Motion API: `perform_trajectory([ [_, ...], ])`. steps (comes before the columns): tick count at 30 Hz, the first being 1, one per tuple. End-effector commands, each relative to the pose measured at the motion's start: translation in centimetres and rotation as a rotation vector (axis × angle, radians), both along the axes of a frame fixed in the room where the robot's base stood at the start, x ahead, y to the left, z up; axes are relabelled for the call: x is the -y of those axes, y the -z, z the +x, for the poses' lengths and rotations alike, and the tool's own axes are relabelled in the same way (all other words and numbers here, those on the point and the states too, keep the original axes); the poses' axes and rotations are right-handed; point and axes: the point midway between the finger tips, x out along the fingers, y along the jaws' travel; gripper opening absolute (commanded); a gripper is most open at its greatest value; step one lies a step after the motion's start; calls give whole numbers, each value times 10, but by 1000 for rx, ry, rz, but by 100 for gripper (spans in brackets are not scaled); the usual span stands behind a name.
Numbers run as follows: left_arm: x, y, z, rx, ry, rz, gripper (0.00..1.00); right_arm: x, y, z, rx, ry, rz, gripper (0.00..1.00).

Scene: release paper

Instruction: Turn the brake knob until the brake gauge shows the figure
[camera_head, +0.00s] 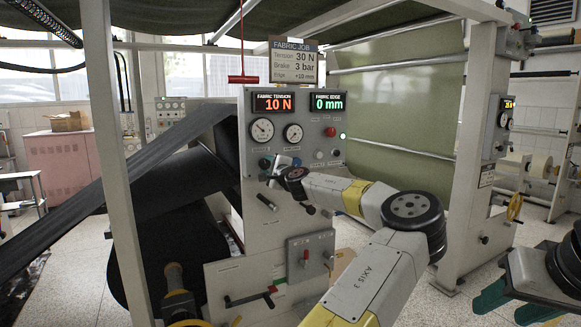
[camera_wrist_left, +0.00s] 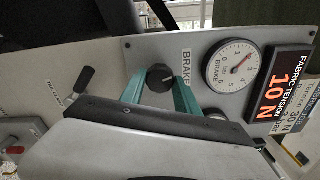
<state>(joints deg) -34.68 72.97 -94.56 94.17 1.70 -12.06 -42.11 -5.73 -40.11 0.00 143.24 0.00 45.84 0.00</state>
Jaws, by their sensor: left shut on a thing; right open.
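The brake knob (camera_wrist_left: 158,77) is a dark round knob on the grey panel, beside a BRAKE label. My left gripper (camera_wrist_left: 158,90) has its green fingers on both sides of the knob, shut on it. In the head view the left arm reaches the panel, partly hiding its lower controls. The job card (camera_head: 295,63) reads Tension 30 N, Brake 3 bar, Edge +10 mm. My right gripper (camera_head: 515,306) is open and empty at the lower right.
The fabric tension display (camera_head: 273,103) reads 10 N and the fabric edge display (camera_head: 328,103) reads 0 mm. Another round gauge (camera_head: 293,133) and a red button (camera_head: 330,132) are on the panel. Black fabric (camera_head: 120,165) runs at left; a crank handle (camera_head: 250,298) stands below.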

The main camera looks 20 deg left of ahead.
Motion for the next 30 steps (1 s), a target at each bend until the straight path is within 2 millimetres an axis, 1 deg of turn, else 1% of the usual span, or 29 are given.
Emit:
perform_trajectory([
  [7,1,0,1,-36,3,31,0,0,0,0,0,0,0,47],
  [19,1,1,1,-39,4,33,0,0,0,0,0,0,0,47],
  [20,1,1,1,-39,4,33,42,0,0,0,0,0,0,47],
  [22,1,1,1,-39,4,33,55,0,0,0,0,0,0,47],
  [23,1,1,1,-39,3,33,59,0,0,0,0,0,0,47],
  [30,1,0,0,-38,1,32,59,0,0,0,0,0,0,47],
])
